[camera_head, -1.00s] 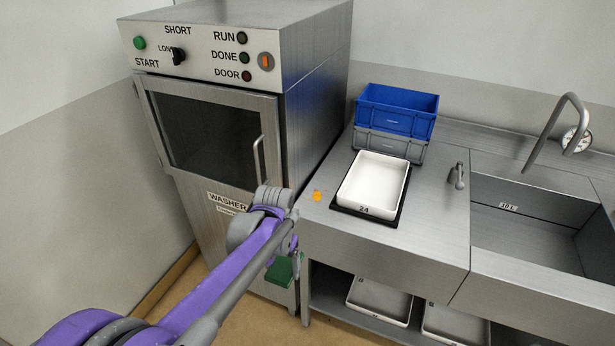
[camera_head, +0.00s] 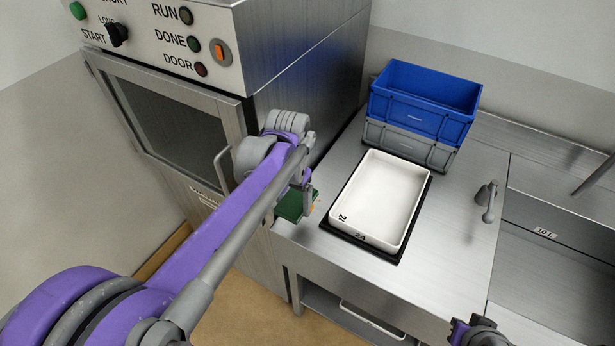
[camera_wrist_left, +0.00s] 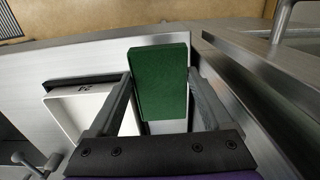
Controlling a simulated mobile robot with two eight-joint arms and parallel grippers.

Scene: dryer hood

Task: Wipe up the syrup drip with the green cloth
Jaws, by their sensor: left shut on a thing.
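The green cloth (camera_head: 294,205) is a folded dark green block at the counter's left front corner, beside the washer. My left gripper (camera_wrist_left: 160,76) is shut on it, one finger along each side, in the left wrist view. I cannot tell whether the cloth touches the steel. The orange syrup drip is mostly or wholly hidden behind the cloth and gripper; only a faint tan trace shows at the cloth's right edge. Part of my right gripper (camera_head: 472,333) shows at the bottom edge of the head view; its fingers are not clear.
A white tray (camera_head: 363,222) on a black base stands just right of the cloth. Blue (camera_head: 424,98) and grey (camera_head: 409,144) crates are stacked behind it. The washer (camera_head: 290,70) rises at the left. A tap (camera_head: 487,200) and sink are on the right.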

